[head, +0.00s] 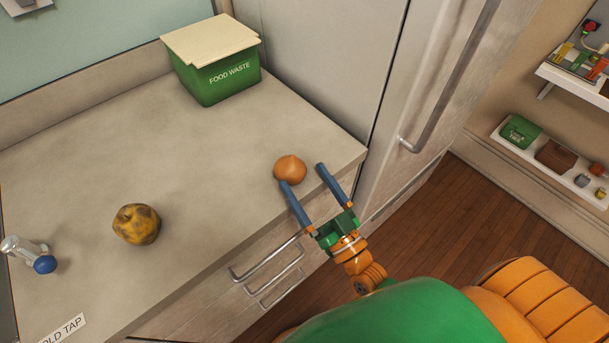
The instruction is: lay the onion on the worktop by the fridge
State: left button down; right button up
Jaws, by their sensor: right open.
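The onion (290,168), round and orange-brown, rests on the worktop (215,165) near its front right end. The fridge (425,75), tall and pale with a long metal handle, stands just right of the worktop. My right gripper (302,174) is open with two blue fingers at the worktop's front edge. Its left fingertip is at the onion's lower edge, and I cannot tell whether they touch. The right fingertip is apart from the onion, to its right. Nothing is held. My left gripper is not in view.
A green food waste bin (218,80) with a cream lid stands at the back of the worktop. The worktop's middle is clear. Drawer handles (265,260) stick out below the front edge.

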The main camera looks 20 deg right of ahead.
jog(key=v, duration=0.3)
jog(key=shift+s+d, duration=0.1)
jog(key=shift+s, duration=0.25)
jog(key=shift+f, duration=0.1)
dwell(0.3)
jog(key=b+v, duration=0.2)
jog(key=v, duration=0.5)
jog(key=shift+f, duration=0.1)
